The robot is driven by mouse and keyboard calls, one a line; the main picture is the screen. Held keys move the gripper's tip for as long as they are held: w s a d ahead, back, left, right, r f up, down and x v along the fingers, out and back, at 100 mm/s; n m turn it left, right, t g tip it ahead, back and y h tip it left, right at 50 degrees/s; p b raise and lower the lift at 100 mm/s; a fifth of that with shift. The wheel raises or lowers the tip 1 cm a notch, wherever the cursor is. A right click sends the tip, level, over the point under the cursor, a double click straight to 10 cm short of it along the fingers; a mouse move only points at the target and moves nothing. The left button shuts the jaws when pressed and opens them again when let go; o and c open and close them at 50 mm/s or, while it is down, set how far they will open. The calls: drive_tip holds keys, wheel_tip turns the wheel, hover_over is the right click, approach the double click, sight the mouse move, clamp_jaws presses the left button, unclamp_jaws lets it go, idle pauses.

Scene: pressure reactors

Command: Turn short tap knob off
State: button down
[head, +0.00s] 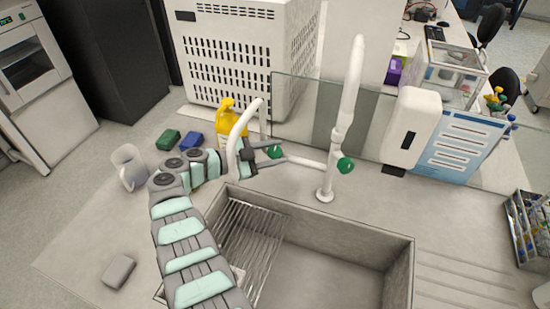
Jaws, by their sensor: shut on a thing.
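The short tap (237,139) is a white curved spout behind the sink, partly hidden by my arm. A green knob (274,152) sits at its right, on a horizontal white pipe. My gripper (270,153) reaches in from the left, with one dark finger above and one below this knob, shut on it. The fingers cover part of the knob, and its exact turn angle cannot be told. A tall white tap (342,130) stands to the right with its own green knob (345,165), apart from my gripper.
The grey sink (330,221) with a wire rack (254,236) lies in front. A glass screen (300,115) stands behind the taps. A yellow bottle (226,117), green sponge (168,139), blue sponge (191,142) and clear jug (129,166) are close to my arm.

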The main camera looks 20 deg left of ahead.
drive_tip(key=shift+f, duration=0.15)
drive_tip(key=c, duration=1.1)
unclamp_jaws()
drive_tip(key=shift+c, duration=0.2)
drive_tip(key=v, duration=1)
drive_tip(key=shift+s+a+r+p, duration=0.2)
drive_tip(key=shift+a+p, duration=0.1)
drive_tip(key=shift+p, duration=0.15)
